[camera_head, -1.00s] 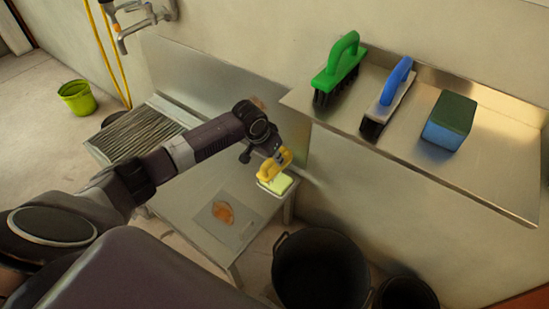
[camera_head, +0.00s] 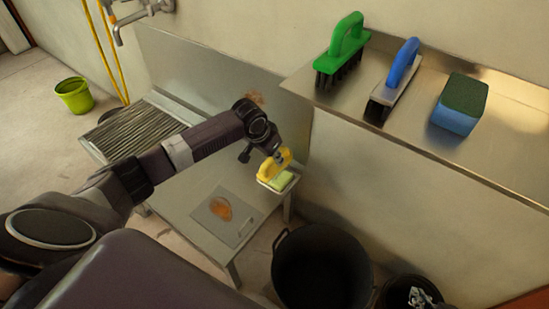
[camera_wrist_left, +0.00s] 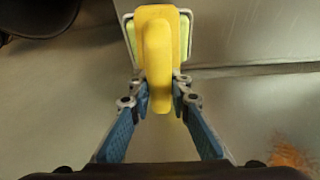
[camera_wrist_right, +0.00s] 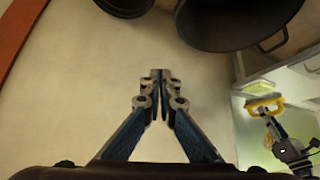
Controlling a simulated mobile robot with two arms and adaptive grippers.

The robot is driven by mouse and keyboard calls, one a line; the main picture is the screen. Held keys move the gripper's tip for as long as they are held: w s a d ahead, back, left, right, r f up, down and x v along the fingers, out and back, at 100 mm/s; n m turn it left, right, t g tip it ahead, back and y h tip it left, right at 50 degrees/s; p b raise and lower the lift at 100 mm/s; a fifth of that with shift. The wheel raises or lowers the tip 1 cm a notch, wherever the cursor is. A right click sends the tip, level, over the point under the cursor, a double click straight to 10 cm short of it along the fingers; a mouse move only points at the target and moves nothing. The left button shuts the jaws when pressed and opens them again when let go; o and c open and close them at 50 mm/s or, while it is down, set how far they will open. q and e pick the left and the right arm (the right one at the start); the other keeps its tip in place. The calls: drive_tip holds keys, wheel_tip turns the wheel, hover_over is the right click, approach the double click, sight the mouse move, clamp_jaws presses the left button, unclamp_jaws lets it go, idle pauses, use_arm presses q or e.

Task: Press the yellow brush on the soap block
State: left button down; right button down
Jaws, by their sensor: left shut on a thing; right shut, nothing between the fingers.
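My left gripper (camera_wrist_left: 160,82) is shut on the handle of the yellow brush (camera_wrist_left: 157,45). The brush also shows in the head view (camera_head: 270,172), at the end of my left arm. The brush is over the pale green soap block (camera_head: 284,180), which sits in a white dish (camera_wrist_left: 127,18) at the table's right end. In the left wrist view the brush hides the soap's middle; I cannot tell whether they touch. My right gripper (camera_wrist_right: 160,75) is shut and empty. Its tip shows low at the right in the head view (camera_head: 422,298), above a black bin.
The metal table (camera_head: 178,208) bears a grey board (camera_head: 238,233) with an orange-brown stain. A shelf (camera_head: 510,160) holds a green brush (camera_head: 342,50), a blue-handled brush (camera_head: 395,82) and a sponge (camera_head: 460,105). Black bins (camera_head: 322,268) stand below. A green bucket (camera_head: 74,96) is on the floor.

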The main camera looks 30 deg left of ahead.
use_arm(q)
drive_tip(key=shift+f+b, duration=0.75)
drive_tip(key=shift+b, duration=0.3)
use_arm(e)
drive_tip(key=w+a+r+t+y, duration=0.1)
drive_tip(key=w+a+r+t, duration=0.2)
drive_tip(key=w+r+t, duration=0.3)
drive_tip(key=shift+w+a+r+y, duration=0.2)
drive_tip(key=shift+w+r+y, duration=0.2)
drive_tip(key=shift+w+r, duration=1.1)
use_arm(q)
drive_tip(key=shift+f, duration=0.6)
use_arm(e)
drive_tip(key=shift+s+a+r+t, duration=0.15)
drive_tip(key=shift+r+t, duration=0.15)
drive_tip(key=shift+r, duration=0.45)
